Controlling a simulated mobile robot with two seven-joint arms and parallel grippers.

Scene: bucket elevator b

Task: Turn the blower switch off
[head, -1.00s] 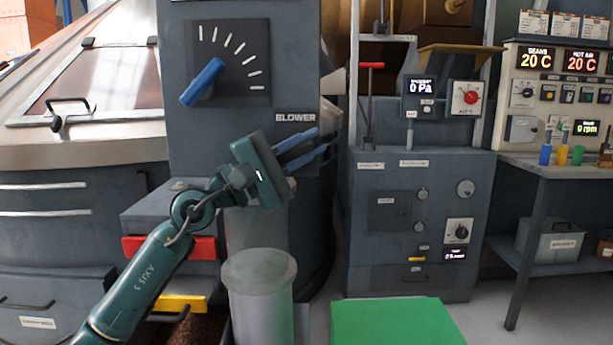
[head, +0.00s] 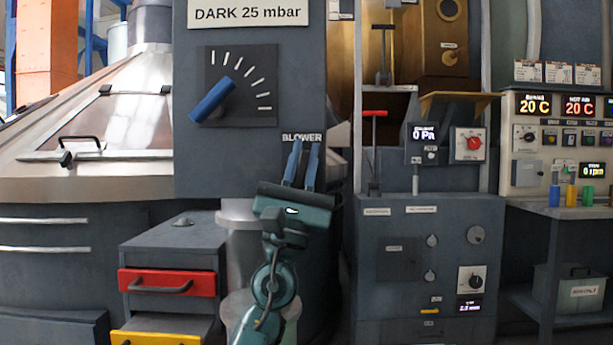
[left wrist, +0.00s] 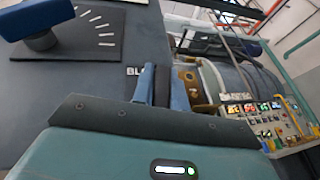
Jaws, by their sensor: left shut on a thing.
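The word BLOWER (head: 301,138) is printed low on the right of a dark grey panel (head: 225,160). My left gripper (head: 303,158) points up, its blue fingers just below that word. In the left wrist view the fingers (left wrist: 163,84) are nearly together, with a narrow dark thing between them, to the right of the partly covered lettering. It sits where the blower switch belongs, but the fingers hide its shape and position. Above is a large dial with a blue handle (head: 212,100), pointing to the lower left; my gripper is apart from it. My right gripper is not in view.
A cabinet with knobs and a red-topped lever (head: 375,114) stands to the right. A control desk with displays (head: 556,104) is farther right. Red (head: 167,282) and yellow (head: 155,338) drawers are at lower left. A pale cylinder stands behind my left arm.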

